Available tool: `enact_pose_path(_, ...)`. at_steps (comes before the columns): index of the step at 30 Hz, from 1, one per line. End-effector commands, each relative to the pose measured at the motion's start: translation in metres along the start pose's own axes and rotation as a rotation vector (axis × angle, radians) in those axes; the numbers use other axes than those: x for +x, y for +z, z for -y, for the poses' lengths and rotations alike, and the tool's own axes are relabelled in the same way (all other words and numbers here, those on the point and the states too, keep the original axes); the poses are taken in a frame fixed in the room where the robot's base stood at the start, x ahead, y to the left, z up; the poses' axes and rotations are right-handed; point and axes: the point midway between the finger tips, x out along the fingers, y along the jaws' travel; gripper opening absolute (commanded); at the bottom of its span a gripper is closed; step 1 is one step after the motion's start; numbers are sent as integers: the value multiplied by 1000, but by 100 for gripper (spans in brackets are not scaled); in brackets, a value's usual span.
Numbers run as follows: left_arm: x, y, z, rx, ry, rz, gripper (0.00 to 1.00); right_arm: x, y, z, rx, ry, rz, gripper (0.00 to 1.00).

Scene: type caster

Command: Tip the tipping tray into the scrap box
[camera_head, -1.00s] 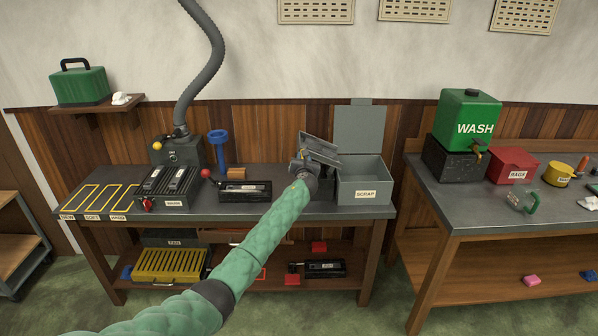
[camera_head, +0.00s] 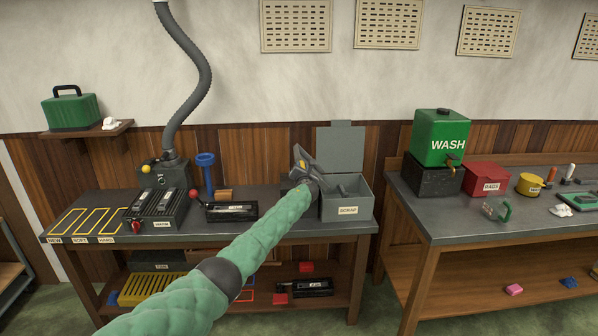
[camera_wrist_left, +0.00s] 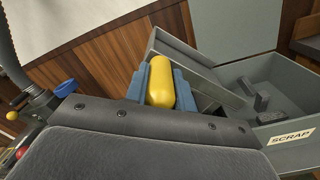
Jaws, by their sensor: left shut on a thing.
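The scrap box (camera_head: 347,209) is a grey open box labelled SCRAP at the right end of the left bench, its lid raised behind it. The grey tipping tray (camera_head: 302,157) is steeply tilted at the box's left side, leaning down toward it. In the left wrist view, my left gripper (camera_wrist_left: 160,85) has its blue fingers shut on the tray's yellow handle (camera_wrist_left: 161,82). The tray (camera_wrist_left: 190,62) slopes down to the right into the scrap box (camera_wrist_left: 290,110). Grey pieces (camera_wrist_left: 262,101) lie inside the box. My right gripper is not in view.
A black device (camera_head: 230,211) and a blue stand (camera_head: 207,172) are left of the tray on the bench. A grey hose (camera_head: 190,90) hangs behind. The right bench holds a green WASH tank (camera_head: 440,140) and a red rags box (camera_head: 487,177).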

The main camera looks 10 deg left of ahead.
Motion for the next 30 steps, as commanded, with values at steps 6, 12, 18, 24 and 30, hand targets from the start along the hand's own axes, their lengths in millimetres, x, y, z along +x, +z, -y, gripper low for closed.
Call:
enact_pose_path(6,0,6,5,-1,-2,2,0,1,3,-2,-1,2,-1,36)
enact_pose_path(12,0,6,6,-1,-2,2,0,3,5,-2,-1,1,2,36)
enact_pose_path(18,-1,6,7,-2,-3,2,0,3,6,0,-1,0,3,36)
enact_pose_path(24,-1,6,7,-2,-3,1,46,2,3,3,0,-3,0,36)
enact_pose_path(30,0,5,5,-1,-2,1,46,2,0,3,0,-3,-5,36)
